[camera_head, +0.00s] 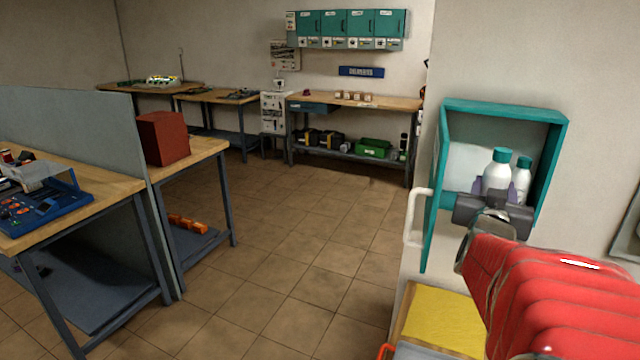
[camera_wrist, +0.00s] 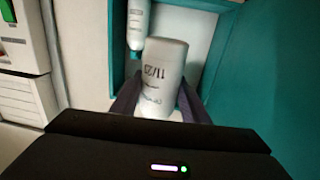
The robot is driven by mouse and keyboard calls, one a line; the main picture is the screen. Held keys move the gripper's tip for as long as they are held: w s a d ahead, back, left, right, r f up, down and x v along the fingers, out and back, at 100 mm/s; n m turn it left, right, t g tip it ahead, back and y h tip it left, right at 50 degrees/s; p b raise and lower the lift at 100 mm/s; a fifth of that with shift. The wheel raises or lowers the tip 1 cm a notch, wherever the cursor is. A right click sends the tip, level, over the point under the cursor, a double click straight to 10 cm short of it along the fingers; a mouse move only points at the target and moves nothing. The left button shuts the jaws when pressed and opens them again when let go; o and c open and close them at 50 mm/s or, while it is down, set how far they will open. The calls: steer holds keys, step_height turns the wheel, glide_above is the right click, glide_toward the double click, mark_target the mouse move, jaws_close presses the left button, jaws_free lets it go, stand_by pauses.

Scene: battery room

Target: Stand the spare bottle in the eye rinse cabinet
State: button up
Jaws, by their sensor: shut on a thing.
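The eye rinse cabinet (camera_head: 505,107) is a teal, open-fronted box on the wall at the right. My gripper (camera_head: 493,190) is at its opening, shut on a white bottle with a teal cap (camera_head: 497,168). The held bottle looks upright; its printed side fills the middle of the wrist view (camera_wrist: 165,70), between the dark fingers (camera_wrist: 158,105). A second white bottle with a teal cap (camera_head: 522,177) stands just to its right in the cabinet. It also shows in the wrist view (camera_wrist: 138,22). My gripper hides the held bottle's base, so I cannot tell whether it touches the cabinet floor.
A teal-edged door (camera_head: 431,215) with a white handle (camera_head: 412,222) hangs open on the cabinet's left. A yellow surface (camera_head: 444,320) lies below. Workbenches stand at the left and back; the tiled floor (camera_head: 290,255) between is clear.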

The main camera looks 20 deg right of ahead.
steer(key=x, duration=1.3)
steer(key=w+a+x, duration=0.1)
steer(key=x, duration=0.5)
steer(key=shift+w+d, duration=0.2)
steer(key=shift+d, duration=0.05)
steer(key=shift+f, duration=1)
step_height(320, 180, down, 4)
steer(key=shift+w+d+f, duration=0.15)
steer(key=shift+f, duration=0.35)
steer(key=shift+f, duration=0.1)
steer(key=o, duration=1.4)
